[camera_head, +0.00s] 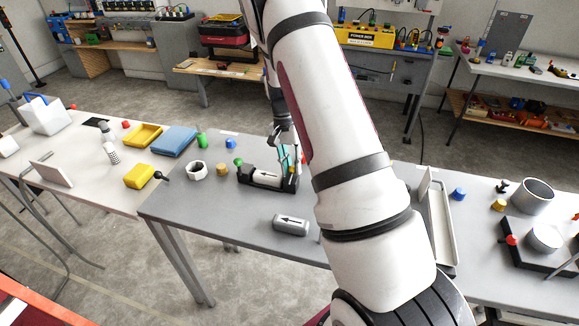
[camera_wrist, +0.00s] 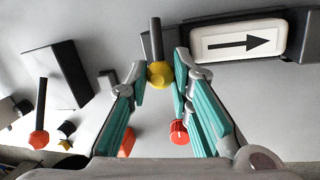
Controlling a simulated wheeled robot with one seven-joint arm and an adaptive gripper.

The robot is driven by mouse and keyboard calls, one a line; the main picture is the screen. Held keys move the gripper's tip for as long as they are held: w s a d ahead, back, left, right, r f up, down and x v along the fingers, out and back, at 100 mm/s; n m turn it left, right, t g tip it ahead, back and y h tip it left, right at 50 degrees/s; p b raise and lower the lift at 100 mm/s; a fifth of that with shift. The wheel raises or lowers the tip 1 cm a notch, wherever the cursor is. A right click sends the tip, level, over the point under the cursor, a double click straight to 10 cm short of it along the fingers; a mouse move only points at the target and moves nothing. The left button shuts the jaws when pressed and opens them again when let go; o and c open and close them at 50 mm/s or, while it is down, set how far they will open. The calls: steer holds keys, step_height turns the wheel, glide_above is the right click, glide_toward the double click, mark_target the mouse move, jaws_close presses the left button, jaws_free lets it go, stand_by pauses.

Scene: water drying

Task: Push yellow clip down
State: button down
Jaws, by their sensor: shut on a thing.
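The yellow clip (camera_wrist: 159,75) shows in the wrist view as a small yellow head with a dark rod rising from it. My gripper (camera_wrist: 160,82) has its two teal-padded fingers on either side of it and is shut on it. In the head view my gripper (camera_head: 280,135) is over the black holder (camera_head: 262,187) on the grey table. The clip cannot be made out there. The holder carries a white cylinder with a black arrow (camera_head: 265,176), which also shows at upper right in the wrist view (camera_wrist: 238,40).
A green knob (camera_head: 238,162) sits at the holder's left end. In the wrist view, a red knob (camera_wrist: 179,133) lies close to my right finger. The table's front left is clear.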

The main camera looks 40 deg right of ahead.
steer(key=c, duration=1.4)
jaws_free()
steer(key=v, duration=1.2)
